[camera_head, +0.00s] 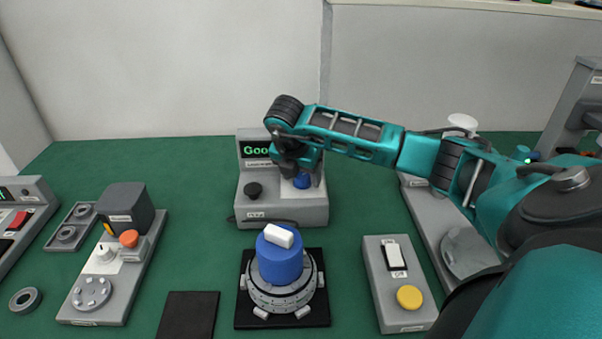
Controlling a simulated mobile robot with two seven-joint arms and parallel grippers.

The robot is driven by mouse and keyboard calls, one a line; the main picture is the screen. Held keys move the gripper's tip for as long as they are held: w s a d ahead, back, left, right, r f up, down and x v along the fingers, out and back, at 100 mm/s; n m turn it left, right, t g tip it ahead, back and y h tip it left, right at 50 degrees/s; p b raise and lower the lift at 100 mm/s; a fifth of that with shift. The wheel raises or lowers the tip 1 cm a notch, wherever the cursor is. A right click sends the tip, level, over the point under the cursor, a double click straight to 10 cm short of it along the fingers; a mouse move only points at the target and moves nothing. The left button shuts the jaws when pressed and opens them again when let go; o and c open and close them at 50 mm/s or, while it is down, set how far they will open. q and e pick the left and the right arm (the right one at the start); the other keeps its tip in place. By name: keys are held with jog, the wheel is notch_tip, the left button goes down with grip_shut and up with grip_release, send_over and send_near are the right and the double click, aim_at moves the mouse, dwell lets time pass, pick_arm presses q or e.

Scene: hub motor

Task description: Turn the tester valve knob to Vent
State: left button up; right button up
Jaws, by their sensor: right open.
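The tester (285,210) is a grey box at the back middle of the table, with a dark display (257,149) showing green text that starts "Goo"; my arm hides the rest. A black knob (253,190) sits on the left of its sloped face. A blue knob (302,181) is on the right, partly hidden by my right gripper (301,172). The gripper is open and reaches down over the blue knob; I cannot tell whether the fingers touch it. The labels are too small to read, so which knob is the valve is unclear. My left gripper is out of view.
In front of the tester, a blue cylinder with a white bar (280,258) stands on a ringed fixture (282,298) on a black mat. A switch box (400,310) with a yellow button is right of it. A grey station (115,280) stands left.

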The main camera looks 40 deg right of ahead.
jog(key=shift+c, duration=0.7)
jog(key=c, duration=0.9)
